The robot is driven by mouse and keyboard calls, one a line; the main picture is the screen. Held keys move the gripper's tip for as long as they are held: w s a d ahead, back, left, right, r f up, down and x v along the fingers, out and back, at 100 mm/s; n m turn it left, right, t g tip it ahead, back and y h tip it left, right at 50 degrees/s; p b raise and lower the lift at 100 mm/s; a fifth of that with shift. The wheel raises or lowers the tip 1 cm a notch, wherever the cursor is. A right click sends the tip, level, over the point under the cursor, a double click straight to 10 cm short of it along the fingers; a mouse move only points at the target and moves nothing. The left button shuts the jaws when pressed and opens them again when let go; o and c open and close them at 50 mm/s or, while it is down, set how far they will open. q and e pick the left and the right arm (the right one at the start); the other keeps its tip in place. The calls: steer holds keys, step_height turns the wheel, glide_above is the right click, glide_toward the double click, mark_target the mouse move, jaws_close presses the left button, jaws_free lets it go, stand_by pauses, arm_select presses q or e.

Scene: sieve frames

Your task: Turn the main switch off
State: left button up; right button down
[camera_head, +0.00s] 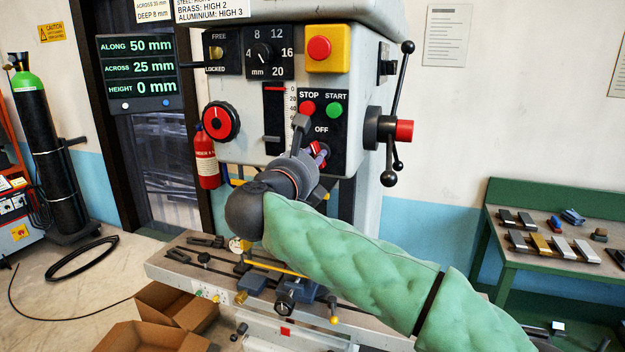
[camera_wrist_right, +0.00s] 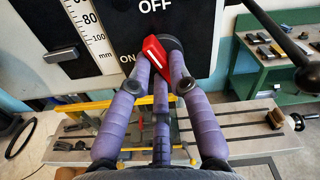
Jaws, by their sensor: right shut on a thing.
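The main switch is a red handle (camera_wrist_right: 153,52) on a dark round base, low on the black control panel (camera_head: 340,150) of the machine. The OFF label is above it and the ON label is to its left in the right wrist view. The handle is slanted, its upper end leaning to the left, between the two labels. My right gripper (camera_wrist_right: 158,72) has its purple fingers closed around the handle. In the head view, the gripper (camera_head: 314,150) covers much of the switch. My left gripper is not in view.
The red STOP (camera_head: 307,108) and green START (camera_head: 334,110) buttons sit just above. A lever with black balls (camera_head: 398,100) stands out at the right. The machine table (camera_head: 190,275) with clamps lies below, and open cardboard boxes (camera_head: 175,305) stand in front.

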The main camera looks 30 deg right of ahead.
steer(key=shift+f+m+b, duration=0.1)
steer(key=shift+m+b, duration=2.2)
steer(key=shift+b, duration=0.05)
steer(key=shift+a, duration=0.1)
steer(key=c, duration=1.1)
jaws_free()
steer(key=shift+c, duration=0.2)
steer(key=v, duration=1.2)
